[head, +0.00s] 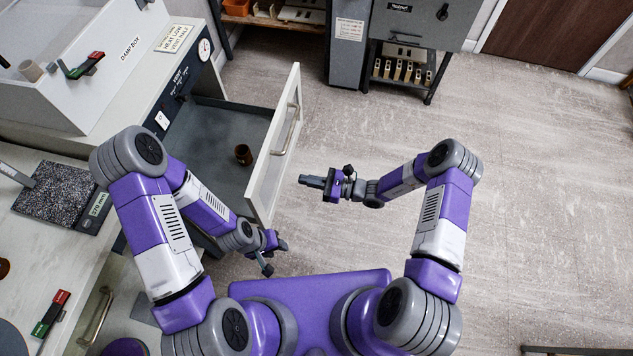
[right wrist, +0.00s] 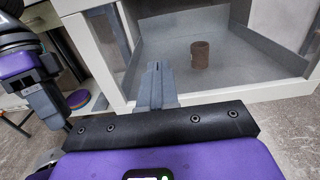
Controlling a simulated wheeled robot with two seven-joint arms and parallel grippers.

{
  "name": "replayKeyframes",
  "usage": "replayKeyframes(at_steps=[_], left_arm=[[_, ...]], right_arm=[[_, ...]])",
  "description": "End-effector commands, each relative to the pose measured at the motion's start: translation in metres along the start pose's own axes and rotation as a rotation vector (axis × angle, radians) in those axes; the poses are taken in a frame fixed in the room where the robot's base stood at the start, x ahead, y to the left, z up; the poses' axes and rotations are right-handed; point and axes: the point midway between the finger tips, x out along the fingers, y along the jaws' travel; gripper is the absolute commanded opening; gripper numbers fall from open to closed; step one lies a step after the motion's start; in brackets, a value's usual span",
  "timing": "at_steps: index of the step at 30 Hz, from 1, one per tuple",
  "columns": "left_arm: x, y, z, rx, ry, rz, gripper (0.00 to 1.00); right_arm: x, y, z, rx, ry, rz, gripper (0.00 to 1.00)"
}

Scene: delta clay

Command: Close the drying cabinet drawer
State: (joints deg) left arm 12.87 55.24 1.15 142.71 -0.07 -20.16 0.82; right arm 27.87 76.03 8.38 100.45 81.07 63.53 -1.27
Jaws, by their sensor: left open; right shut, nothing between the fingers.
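The drying cabinet drawer (head: 205,150) is pulled well out to the right of its cabinet (head: 170,95) in the head view. Its white front (head: 272,150) carries a metal bar handle (head: 287,128). A small brown cup (head: 243,154) stands inside on the grey floor; it also shows in the right wrist view (right wrist: 200,54). My right gripper (head: 308,182) is shut and empty, outside the drawer, to the right of its front and apart from it in the head view. My left gripper (head: 270,254) is open and empty, just below the drawer's near front corner.
A damp box (head: 105,50) stands left of the cabinet's control panel. A worktop with a dark speckled mat (head: 55,192) lies at the left. A grey cabinet on a stand (head: 425,25) is at the back. The floor (head: 540,190) on the right is clear.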

Motion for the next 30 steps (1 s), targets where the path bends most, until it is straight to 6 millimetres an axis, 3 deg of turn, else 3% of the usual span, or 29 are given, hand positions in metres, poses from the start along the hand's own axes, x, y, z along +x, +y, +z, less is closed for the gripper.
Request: replayKeyframes(at_steps=[6, 12, 18, 30], left_arm=[[0.009, -0.004, 0.0, 0.0, 0.0, 0.0, 0.43], [0.015, -0.006, -0.001, 0.0, 0.0, 0.0, 0.43], [0.016, -0.006, -0.001, 0.0, 0.0, 0.0, 0.43], [0.016, -0.006, -0.001, 0.0, 0.0, 0.0, 0.43]], right_arm=[[0.048, 0.001, -0.002, -0.002, 0.0, 0.005, 0.0], [0.075, 0.001, -0.002, -0.003, 0.002, 0.003, 0.0], [0.085, 0.0, -0.001, -0.002, 0.002, 0.001, 0.0], [0.085, 0.0, -0.001, -0.001, 0.002, -0.002, 0.0]])
